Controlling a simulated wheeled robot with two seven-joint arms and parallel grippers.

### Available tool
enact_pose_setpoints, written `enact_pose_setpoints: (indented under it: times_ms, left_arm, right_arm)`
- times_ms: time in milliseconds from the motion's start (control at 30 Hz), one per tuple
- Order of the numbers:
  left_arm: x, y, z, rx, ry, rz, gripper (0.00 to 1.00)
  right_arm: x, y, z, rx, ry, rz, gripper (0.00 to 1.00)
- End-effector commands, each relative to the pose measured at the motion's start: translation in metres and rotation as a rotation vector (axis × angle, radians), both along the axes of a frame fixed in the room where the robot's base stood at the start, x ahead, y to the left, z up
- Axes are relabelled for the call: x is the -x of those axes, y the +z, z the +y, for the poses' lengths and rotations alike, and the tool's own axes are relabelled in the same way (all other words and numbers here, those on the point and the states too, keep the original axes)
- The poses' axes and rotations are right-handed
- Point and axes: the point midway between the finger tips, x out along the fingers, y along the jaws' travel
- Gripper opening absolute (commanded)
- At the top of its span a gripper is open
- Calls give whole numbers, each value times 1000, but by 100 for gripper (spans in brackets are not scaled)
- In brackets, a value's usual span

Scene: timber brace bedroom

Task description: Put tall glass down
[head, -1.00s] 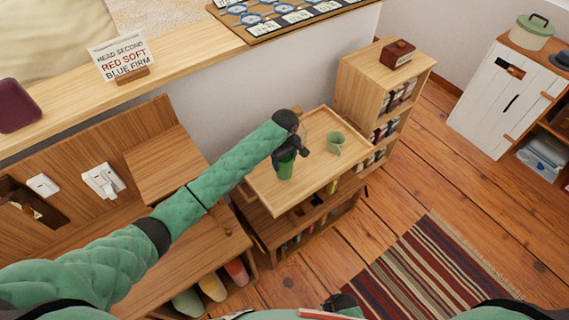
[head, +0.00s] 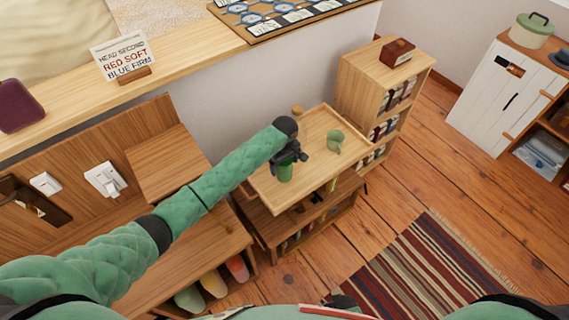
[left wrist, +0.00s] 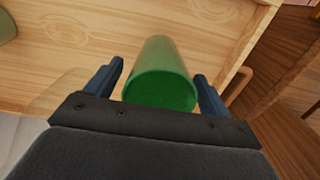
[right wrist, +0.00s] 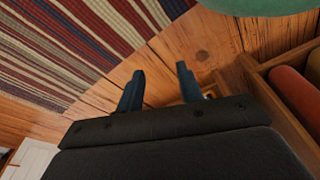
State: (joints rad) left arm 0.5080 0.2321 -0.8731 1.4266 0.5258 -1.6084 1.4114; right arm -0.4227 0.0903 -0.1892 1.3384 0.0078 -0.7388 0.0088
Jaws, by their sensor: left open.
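The tall green glass (head: 285,172) stands on the wooden tray top (head: 262,190) of the small shelf unit, near its front left edge. In the left wrist view the glass (left wrist: 160,75) lies between the two fingers, with a gap showing at each side. My left gripper (head: 290,155) is open around the glass; in the head view it hides the upper part of the glass. My right gripper (right wrist: 160,88) is open and empty above the floor by the striped rug.
A green mug (head: 335,141) stands on the same tray top, right of the glass. A small round wooden thing (head: 298,110) is at the tray's back edge. A taller bookshelf (head: 372,78) stands behind. The floor (head: 420,180) to the right is clear up to the striped rug (head: 430,265).

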Motion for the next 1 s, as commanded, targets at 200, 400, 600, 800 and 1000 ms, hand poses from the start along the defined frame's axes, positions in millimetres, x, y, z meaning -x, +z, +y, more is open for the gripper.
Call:
enact_pose_setpoints:
  times_ms: [200,400,600,800,1000]
  left_arm:
    - [0,8,-1,1,0,-2,82]
    - [-1,39,-1,3,0,-3,82]
    - [-1,78,-1,2,-1,-3,82]
    - [-1,108,-1,1,-1,-2,82]
    - [-1,121,0,0,0,0,82]
  right_arm:
    - [0,-1,0,1,-1,6,36]
    - [-8,19,11,-10,-4,12,36]
    - [-12,38,15,-15,-8,24,36]
    - [-14,54,18,-18,-10,33,36]
    - [-16,61,20,-19,-11,37,36]
